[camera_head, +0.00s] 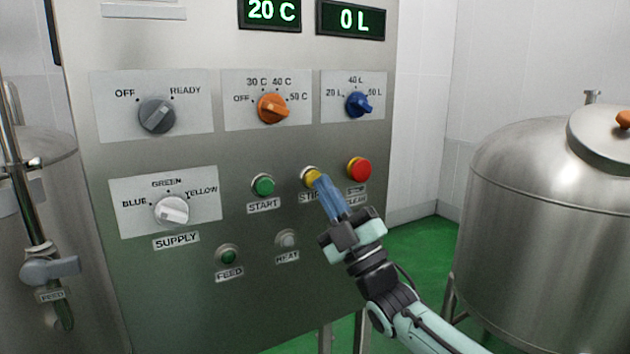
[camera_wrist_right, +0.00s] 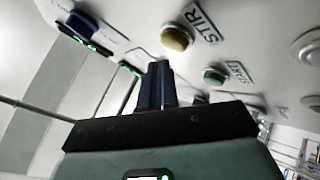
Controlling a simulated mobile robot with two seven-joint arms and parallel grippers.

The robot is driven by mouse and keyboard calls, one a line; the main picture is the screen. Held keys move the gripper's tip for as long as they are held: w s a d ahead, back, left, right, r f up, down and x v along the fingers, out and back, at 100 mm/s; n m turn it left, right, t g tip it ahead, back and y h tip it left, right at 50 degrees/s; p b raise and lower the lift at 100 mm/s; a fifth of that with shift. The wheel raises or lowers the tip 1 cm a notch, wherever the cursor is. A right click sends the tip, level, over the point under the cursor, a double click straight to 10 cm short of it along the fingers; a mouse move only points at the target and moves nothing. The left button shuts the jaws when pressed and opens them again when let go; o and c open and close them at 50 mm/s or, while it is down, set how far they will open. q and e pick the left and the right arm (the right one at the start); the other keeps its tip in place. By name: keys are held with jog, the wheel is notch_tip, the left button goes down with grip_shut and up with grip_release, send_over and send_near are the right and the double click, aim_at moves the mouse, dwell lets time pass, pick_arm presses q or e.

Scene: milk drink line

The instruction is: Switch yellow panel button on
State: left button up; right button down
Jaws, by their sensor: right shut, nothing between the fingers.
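The yellow button (camera_head: 311,175) sits on the steel control panel (camera_head: 300,225), between the green START button and the red button. Its label is partly covered by my right gripper (camera_head: 322,182), whose shut blue fingertips overlap its lower right side in the head view. In the right wrist view the yellow button (camera_wrist_right: 177,38) shows beside its STIR label, beyond the shut fingers (camera_wrist_right: 160,72). The fingertips look close to the button there; I cannot tell whether they touch it. My left gripper is not in view.
The green START button (camera_head: 263,185) is left of the yellow one, and the red button (camera_head: 359,168) is right. Rotary knobs, including the blue one (camera_head: 359,104), are above. Steel tanks (camera_head: 540,215) flank the panel. Displays read 20 C and 0 L.

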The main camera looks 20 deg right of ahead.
jog(key=shift+w, duration=0.4)
jog(key=shift+w+a, duration=0.1)
jog(key=shift+w, duration=0.35)
dwell(0.6)
jog(key=shift+s, duration=0.1)
jog(key=shift+s+b, duration=0.9)
jog(key=shift+b, duration=0.05)
jog(key=s+b, duration=0.1)
jog(key=s, duration=0.1)
jog(key=s+b, duration=0.3)
jog(key=b, duration=0.1)
jog(key=shift+s+d, duration=0.35)
jog(key=shift+s, duration=0.05)
